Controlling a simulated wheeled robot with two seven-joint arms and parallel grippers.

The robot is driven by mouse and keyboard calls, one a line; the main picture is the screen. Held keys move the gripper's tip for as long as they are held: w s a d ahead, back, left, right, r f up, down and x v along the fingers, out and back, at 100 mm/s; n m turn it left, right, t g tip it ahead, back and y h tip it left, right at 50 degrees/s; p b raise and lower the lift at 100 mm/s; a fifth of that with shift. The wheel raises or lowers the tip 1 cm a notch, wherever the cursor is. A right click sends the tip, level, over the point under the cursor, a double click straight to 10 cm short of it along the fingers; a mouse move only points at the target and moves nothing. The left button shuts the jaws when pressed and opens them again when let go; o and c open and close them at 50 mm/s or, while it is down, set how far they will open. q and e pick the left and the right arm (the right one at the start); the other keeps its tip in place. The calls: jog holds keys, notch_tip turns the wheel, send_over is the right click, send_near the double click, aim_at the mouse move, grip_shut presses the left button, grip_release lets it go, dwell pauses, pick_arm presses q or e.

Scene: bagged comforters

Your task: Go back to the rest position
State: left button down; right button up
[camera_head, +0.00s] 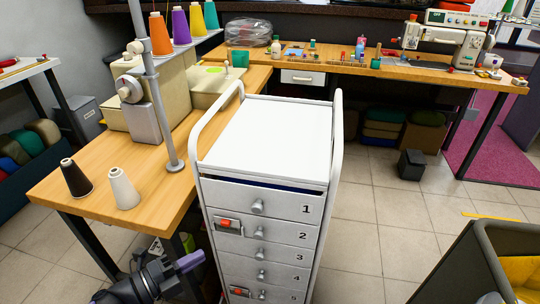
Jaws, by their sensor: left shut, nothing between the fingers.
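My left gripper (190,262) is low at the bottom left of the head view, in front of the table's near end and left of the drawer cart. Its dark wrist comes in from the bottom edge and its purple-grey fingers point right. The fingers are shut with nothing in them. My right gripper does not show. A small dark shape at the bottom right edge is too cut off to tell.
A white drawer cart (258,208) with numbered drawers stands in the middle. The wooden table (60,191) at left bears thread cones and a sewing machine (140,110). A grey bin (455,262) stands at lower right. Tiled floor (375,230) is clear between cart and bin.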

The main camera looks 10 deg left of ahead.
pick_arm(q)
jog(key=s+a+f+n+g+y+p, duration=0.1)
jog(key=s+a+f+n+g+y, duration=0.1)
jog(key=s+f+n+y, duration=0.65)
jog(key=s+a+f+n+g+y+p, duration=0.1)
jog(key=s+a+f+n+g+y, duration=0.15)
jog(key=s+f+n, duration=0.65)
jog(key=s+d+f+n+g, duration=0.1)
jog(key=s+f+g, duration=0.2)
jog(key=s, duration=0.4)
jog(key=s+d+f+n+g+y, duration=0.1)
jog(key=s+d+f+n+g, duration=0.1)
jog(key=s, duration=0.5)
jog(key=s+d+f+n+g, duration=0.1)
jog(key=s+f+g, duration=0.3)
jog(key=s, duration=0.4)
jog(key=shift+d+f+n+p, duration=0.25)
jog(key=shift+f+n+p, duration=0.1)
jog(key=shift+f, duration=0.3)
jog(key=shift+w, duration=0.1)
